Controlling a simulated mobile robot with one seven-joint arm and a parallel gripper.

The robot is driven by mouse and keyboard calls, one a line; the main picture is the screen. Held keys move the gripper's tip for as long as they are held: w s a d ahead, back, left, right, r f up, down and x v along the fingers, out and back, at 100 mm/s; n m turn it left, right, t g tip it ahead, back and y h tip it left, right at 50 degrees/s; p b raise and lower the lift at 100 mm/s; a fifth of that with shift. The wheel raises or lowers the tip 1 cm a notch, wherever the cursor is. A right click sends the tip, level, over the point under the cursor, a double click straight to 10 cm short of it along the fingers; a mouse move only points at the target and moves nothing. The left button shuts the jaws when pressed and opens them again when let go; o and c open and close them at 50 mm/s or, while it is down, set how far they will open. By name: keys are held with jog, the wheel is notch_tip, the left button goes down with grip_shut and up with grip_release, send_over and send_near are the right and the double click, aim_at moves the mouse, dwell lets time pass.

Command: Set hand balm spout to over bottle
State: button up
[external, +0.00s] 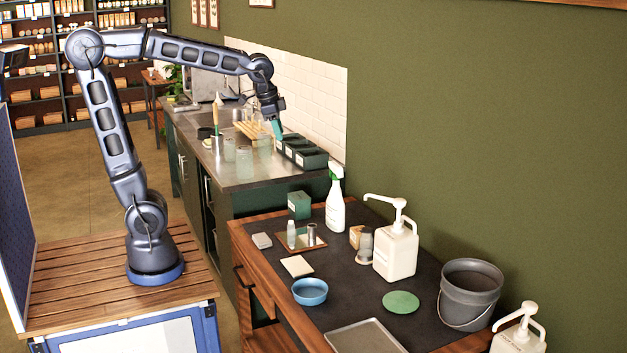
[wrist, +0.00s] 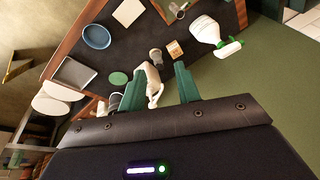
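A white pump jug (external: 395,256) with a long spout (external: 384,199) stands on the dark table top, its spout pointing left. A small grey bottle (external: 365,246) stands just left of it. A second white pump jug (external: 517,342) is cut off at the bottom right. I cannot read which is hand balm. My gripper (external: 277,129) is over the far counter, well away from the jugs. In the wrist view my gripper (wrist: 159,85) is open, with nothing held between its green fingers. The first jug (wrist: 151,74) shows beyond them, partly covered, with the small bottle (wrist: 155,57) above it.
Dark bins (external: 302,154) and jars (external: 244,162) stand on the far counter. A green wall borders the right.

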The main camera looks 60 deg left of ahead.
jog(key=w+d+f+m, duration=0.1)
jog(key=w+d+m, duration=0.15)
jog(key=w, duration=0.35)
jog(key=w+d+f+m, duration=0.1)
jog(key=w+d, duration=0.3)
jog(key=w, duration=0.3)
jog(key=m+g, duration=0.1)
jog(key=m, duration=0.3)
send_near(377, 196)
jog(key=shift+n+y, duration=0.25)
jog(key=shift+y, duration=0.05)
jog(key=x, duration=0.8)
jog(key=shift+w+d, duration=0.2)
jog(key=shift+d, duration=0.1)
grip_shut()
